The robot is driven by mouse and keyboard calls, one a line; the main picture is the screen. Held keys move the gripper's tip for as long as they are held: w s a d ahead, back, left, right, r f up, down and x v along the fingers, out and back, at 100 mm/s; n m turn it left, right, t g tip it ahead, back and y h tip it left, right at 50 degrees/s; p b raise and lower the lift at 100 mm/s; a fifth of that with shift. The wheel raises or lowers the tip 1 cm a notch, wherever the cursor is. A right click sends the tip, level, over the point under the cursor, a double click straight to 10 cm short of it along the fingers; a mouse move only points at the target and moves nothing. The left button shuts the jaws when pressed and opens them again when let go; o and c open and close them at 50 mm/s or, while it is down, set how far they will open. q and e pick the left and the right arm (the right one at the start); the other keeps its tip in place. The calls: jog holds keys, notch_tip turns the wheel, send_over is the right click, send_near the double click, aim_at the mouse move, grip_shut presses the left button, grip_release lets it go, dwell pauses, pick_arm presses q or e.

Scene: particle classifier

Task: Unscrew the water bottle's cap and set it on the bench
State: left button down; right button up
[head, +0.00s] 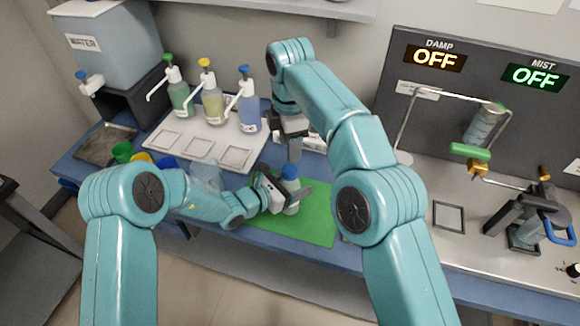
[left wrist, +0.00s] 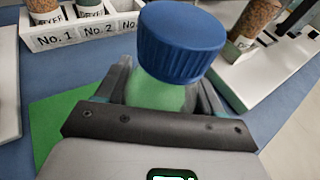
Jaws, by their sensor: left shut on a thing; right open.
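The water bottle (head: 292,193) stands at the green mat on the bench, with its blue cap (head: 290,172) on top. In the left wrist view the ribbed blue cap (left wrist: 181,42) sits on the pale green bottle neck (left wrist: 160,92). My left gripper (head: 285,192) is shut around the bottle just below the cap; it also shows in the left wrist view (left wrist: 163,95). My right gripper (head: 294,150) is open and points down just above the cap, apparently empty. Its fingers are partly hidden by its own body in the head view.
Several pump bottles (head: 212,105) stand on a white tray (head: 150,142) behind at left. A WATER tank (head: 110,45) is at the far left. The green mat (head: 318,225) has bare room right of the bottle. A metal apparatus (head: 455,245) fills the right side.

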aim_at(290, 169)
jog(key=m, duration=0.7)
jog(key=shift+s+m, duration=0.15)
jog(key=shift+m, duration=0.15)
jog(key=m, duration=0.4)
jog(key=shift+r+m, duration=0.15)
jog(key=shift+m, duration=0.25)
jog(key=m, duration=0.2)
jog(key=shift+m, duration=0.4)
jog(key=m, duration=0.5)
jog(key=shift+d+r, duration=0.1)
jog(key=m, duration=0.2)
jog(key=shift+m, duration=0.4)
jog(key=m, duration=0.5)
jog(key=shift+r, duration=0.1)
jog(key=m, duration=1.9)
jog(key=shift+w+f+m, duration=0.2)
jog(key=shift+m, duration=0.2)
notch_tip(290, 169, down, 8)
jog(key=shift+f, duration=0.1)
